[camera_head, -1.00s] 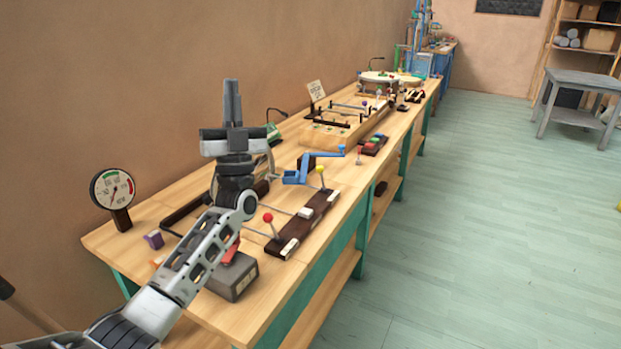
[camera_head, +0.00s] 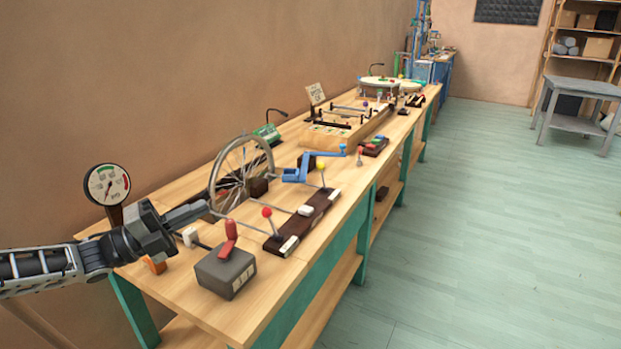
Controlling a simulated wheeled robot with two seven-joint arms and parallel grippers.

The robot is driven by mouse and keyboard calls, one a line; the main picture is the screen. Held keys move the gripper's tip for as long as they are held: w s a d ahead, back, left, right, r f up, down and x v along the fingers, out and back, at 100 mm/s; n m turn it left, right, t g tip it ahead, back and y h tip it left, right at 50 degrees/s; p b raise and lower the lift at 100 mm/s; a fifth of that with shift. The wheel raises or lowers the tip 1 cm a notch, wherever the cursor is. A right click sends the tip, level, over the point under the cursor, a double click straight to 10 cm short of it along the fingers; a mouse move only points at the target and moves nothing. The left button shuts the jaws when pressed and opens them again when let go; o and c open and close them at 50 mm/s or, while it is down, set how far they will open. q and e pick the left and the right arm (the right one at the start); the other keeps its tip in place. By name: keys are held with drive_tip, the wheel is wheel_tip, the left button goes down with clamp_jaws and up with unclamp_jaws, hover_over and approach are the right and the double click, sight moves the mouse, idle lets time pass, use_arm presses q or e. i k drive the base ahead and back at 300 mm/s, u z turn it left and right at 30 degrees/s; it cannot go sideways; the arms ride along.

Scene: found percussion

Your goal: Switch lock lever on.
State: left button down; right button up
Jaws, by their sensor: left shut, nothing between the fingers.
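A grey box with a label on its front (camera_head: 226,272) sits at the near end of the bench, with a red lever (camera_head: 230,239) standing on top of it. I cannot tell from any readable marking which one is the lock lever. My left gripper (camera_head: 205,207) comes in from the left, shut and empty, with its fingers pointing right. It is left of and behind the red lever, apparently apart from it. My right gripper is not in view.
A spoked wheel (camera_head: 240,172) stands behind the dark base, near a blue crank (camera_head: 310,170). A round gauge (camera_head: 107,185) stands at the left end of the wooden bench (camera_head: 183,288). The floor to the right (camera_head: 480,230) is clear.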

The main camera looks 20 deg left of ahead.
sight(320, 166)
drive_tip(key=i, duration=1)
